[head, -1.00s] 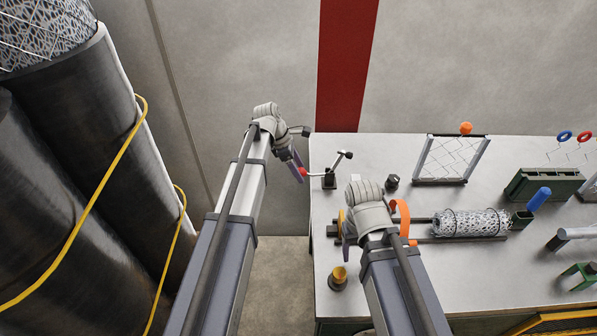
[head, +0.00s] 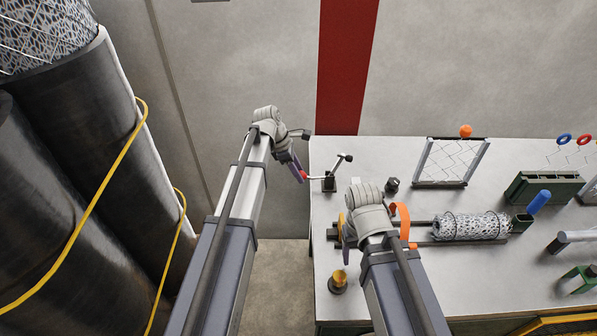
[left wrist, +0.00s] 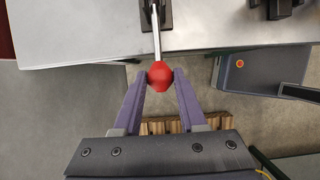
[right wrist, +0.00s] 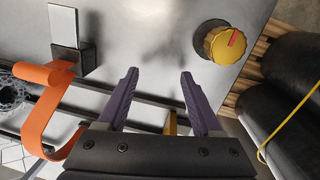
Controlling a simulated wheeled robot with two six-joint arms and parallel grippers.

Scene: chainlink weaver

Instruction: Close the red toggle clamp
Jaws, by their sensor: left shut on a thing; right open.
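My left gripper (head: 299,172) is shut on the red knob, one purple finger on each side, in the left wrist view (left wrist: 160,78). My right gripper (right wrist: 158,75) is open with nothing between its fingers. In the head view it hangs over the table near the orange hook, its fingertips mostly hidden.
A yellow knob with a red mark (right wrist: 224,43) sits at the table's left edge. An orange curved strip (head: 401,217), a mesh cylinder (head: 470,225) on rails and a mesh frame (head: 450,161) stand further right. Large dark rollers (head: 80,200) fill the left side.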

